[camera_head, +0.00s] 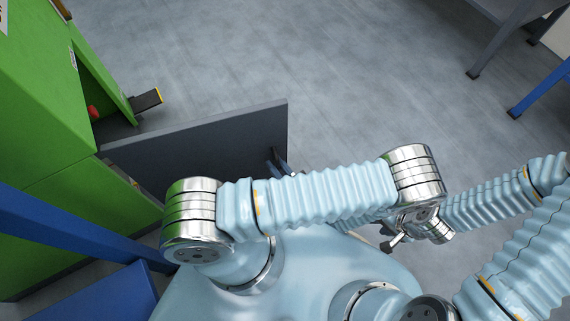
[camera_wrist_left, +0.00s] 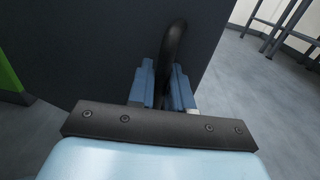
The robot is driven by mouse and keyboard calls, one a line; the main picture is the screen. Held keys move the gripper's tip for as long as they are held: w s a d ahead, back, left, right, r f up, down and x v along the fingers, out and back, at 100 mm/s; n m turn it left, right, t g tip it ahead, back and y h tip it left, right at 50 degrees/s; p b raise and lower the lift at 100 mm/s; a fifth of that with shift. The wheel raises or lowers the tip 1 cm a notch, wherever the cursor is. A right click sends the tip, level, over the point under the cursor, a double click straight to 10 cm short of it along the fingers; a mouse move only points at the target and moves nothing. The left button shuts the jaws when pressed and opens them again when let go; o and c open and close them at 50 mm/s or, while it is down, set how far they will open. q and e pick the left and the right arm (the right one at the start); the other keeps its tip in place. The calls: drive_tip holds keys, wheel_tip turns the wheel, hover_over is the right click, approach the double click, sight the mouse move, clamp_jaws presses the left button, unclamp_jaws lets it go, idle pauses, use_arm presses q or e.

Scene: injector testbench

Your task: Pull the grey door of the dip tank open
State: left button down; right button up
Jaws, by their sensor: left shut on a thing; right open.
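The grey door (camera_head: 215,140) stands swung out from the green dip tank (camera_head: 50,110), with its free edge toward the middle of the head view. In the left wrist view the grey door (camera_wrist_left: 90,50) fills much of the picture, with a black curved handle (camera_wrist_left: 173,50) on it. My left gripper (camera_wrist_left: 163,88) is shut on the handle, its blue fingers either side of it. In the head view the left gripper (camera_head: 279,162) is partly hidden behind my arm, at the door's free end. My right gripper (camera_head: 390,243) is open and empty, away from the door.
A blue frame bar (camera_head: 70,225) and a blue panel (camera_head: 110,295) stand at the lower left. A black block with a yellow edge (camera_head: 147,100) sticks out beside the tank. Tables with legs (camera_head: 495,40) stand at the upper right. The grey floor beyond the door is clear.

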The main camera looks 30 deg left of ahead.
use_arm(q)
drive_tip(key=shift+s+d, duration=0.25)
drive_tip(key=shift+d, duration=0.1)
use_arm(e)
drive_tip(key=shift+s+d, duration=0.4)
drive_tip(key=shift+d, duration=0.15)
use_arm(q)
drive_tip(key=c, duration=1.2)
unclamp_jaws()
